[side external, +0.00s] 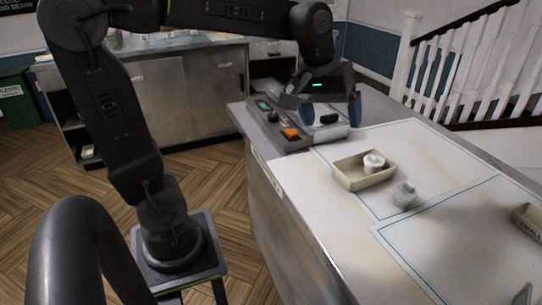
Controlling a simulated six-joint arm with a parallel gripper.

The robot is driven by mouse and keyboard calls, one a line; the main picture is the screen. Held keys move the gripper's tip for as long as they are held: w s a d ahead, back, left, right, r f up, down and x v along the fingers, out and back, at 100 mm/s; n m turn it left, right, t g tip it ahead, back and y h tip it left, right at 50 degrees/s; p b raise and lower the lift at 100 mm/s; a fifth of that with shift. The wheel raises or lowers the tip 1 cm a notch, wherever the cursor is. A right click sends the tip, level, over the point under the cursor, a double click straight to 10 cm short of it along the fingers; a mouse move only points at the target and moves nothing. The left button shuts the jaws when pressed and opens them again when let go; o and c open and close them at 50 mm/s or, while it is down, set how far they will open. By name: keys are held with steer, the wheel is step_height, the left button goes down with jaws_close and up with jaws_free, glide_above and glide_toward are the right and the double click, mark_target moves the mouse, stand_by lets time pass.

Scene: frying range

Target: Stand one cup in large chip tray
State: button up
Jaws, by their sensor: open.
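A beige open tray (345,180) sits on the white worktop and looks like the chip tray. A small white cup-like item (374,162) stands upright inside it, towards its right end. A pale grey, ribbed cup-like item (405,195) is on the worktop just outside the tray's near right corner. I cannot tell whether it is one cup or several stacked. My gripper (319,114) is open, its blue fingers wide apart, above the far left end of the worktop. It is apart from the tray and both items, and nothing shows held in it.
A grey control panel with an orange switch (290,133) lies under my gripper at the worktop's far left. Another beige tray (528,219) is cut off at the right edge. A white-posted railing (455,75) stands behind.

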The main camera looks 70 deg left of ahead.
steer(key=s+d+f+m+t, duration=0.1)
steer(key=s+f+m, duration=0.1)
steer(key=s, duration=0.4)
steer(key=s+d+f+m+t+y, duration=0.1)
steer(key=s+f+m, duration=0.2)
steer(key=s+m, duration=0.2)
steer(key=shift+s, duration=1.1)
